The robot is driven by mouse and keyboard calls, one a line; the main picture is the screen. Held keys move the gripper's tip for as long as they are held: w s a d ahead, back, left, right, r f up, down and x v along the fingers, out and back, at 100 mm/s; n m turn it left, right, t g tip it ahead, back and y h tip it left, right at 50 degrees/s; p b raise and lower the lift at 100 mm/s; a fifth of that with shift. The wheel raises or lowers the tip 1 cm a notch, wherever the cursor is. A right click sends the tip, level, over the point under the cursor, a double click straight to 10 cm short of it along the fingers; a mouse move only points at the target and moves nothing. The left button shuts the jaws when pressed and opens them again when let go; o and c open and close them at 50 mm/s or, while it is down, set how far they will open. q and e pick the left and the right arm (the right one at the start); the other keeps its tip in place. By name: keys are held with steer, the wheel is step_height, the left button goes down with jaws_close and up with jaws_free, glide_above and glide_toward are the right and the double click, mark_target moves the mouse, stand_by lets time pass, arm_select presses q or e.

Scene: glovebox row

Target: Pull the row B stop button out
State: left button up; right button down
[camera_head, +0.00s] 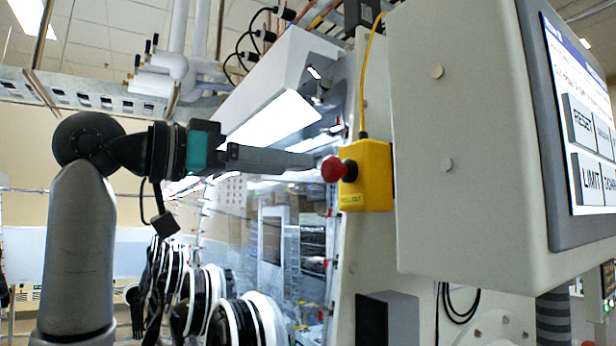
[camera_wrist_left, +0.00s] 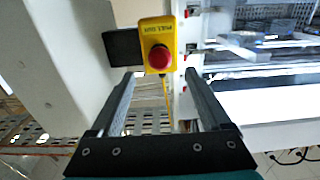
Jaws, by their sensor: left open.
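The stop button is a red mushroom knob (camera_head: 332,169) on a yellow box (camera_head: 374,176) fixed to the pale panel edge, with a yellow cable running up from it. In the left wrist view the red knob (camera_wrist_left: 159,57) sits on the yellow box (camera_wrist_left: 157,24) marked "PULL OUT", just beyond the fingertips and roughly between their lines. My left gripper (camera_head: 316,161) points at the knob from the left, its tips close to it. In the left wrist view my left gripper (camera_wrist_left: 160,82) is open with nothing between its fingers. My right gripper is not in view.
A large grey control cabinet with a screen (camera_head: 585,120) stands close on the right. Glovebox ports with black gloves (camera_head: 225,318) line the lower middle. A dark box (camera_head: 387,318) sits below the yellow box. A lit hood (camera_head: 272,115) is behind my gripper.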

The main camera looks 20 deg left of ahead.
arm_select(q)
steer(key=b+v, duration=0.1)
steer(key=v, duration=0.8)
steer(key=shift+b, duration=0.35)
steer(key=shift+s+a, duration=0.1)
